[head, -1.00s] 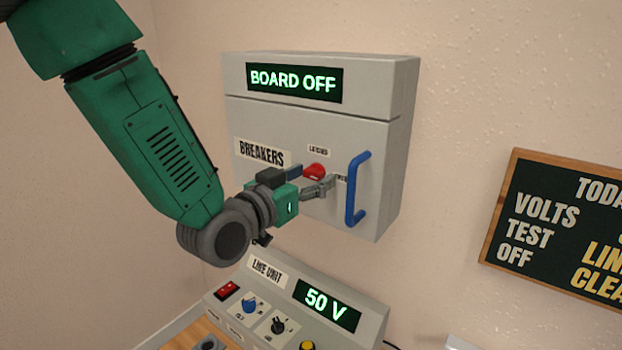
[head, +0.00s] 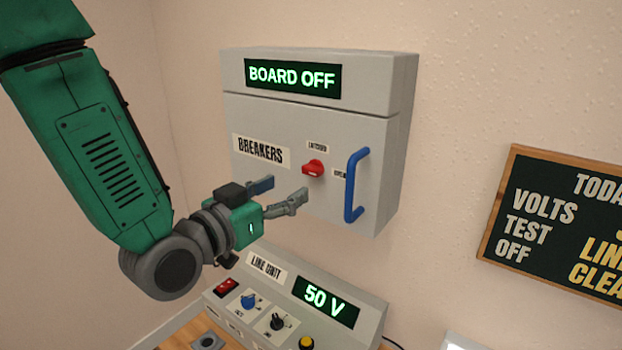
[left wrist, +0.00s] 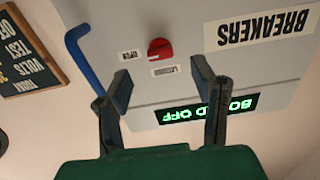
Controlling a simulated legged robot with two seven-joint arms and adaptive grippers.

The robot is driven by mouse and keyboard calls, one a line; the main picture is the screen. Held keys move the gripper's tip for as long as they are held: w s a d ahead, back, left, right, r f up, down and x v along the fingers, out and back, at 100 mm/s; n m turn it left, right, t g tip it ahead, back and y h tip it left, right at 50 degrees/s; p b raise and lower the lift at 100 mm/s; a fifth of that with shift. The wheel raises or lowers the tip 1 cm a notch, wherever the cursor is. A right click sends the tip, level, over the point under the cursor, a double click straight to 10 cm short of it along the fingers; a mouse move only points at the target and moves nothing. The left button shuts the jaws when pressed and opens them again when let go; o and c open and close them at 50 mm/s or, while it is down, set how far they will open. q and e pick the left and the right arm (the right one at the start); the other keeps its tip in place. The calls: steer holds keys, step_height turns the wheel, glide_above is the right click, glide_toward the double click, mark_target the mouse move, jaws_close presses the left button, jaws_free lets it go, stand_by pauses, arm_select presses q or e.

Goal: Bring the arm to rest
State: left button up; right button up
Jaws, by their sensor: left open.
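My left gripper (head: 283,194) is open and empty in front of the grey breaker box, to the lower left of its red knob (head: 313,168). In the left wrist view, its two fingers (left wrist: 162,90) stand apart, with the red knob (left wrist: 160,49) beyond them and clear of both. The green arm comes in from the upper left in the head view. My right gripper is not in view.
The grey breaker box (head: 290,125) hangs on the wall, reads BOARD OFF, and has a blue handle (head: 355,187). Below stands the line unit (head: 350,290) with several controls, reading 50 V. A dark notice board (head: 560,220) hangs at the right. Bare wall lies between.

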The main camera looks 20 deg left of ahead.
arm_select(q)
steer(key=s+a+f+n+g+y, duration=0.15)
steer(key=s+f+g, duration=0.25)
steer(key=f, duration=0.7)
steer(key=s+a+f+g+y, duration=0.2)
steer(key=s+f+g, duration=0.1)
steer(key=f, duration=0.9)
steer(key=s+a+f+n+g+y, duration=0.1)
steer(key=s+f+g, duration=0.3)
steer(key=s+f, duration=0.4)
steer(key=s+a+f+n+g+y, duration=0.1)
steer(key=s+a+f+g, duration=0.3)
steer(key=s+f, duration=0.4)
steer(key=s+g, duration=0.1)
steer(key=s, duration=0.6)
steer(key=shift+a+f, duration=0.3)
steer(key=shift+f, duration=0.1)
steer(key=shift+w+y, duration=0.1)
steer(key=shift+y, duration=0.15)
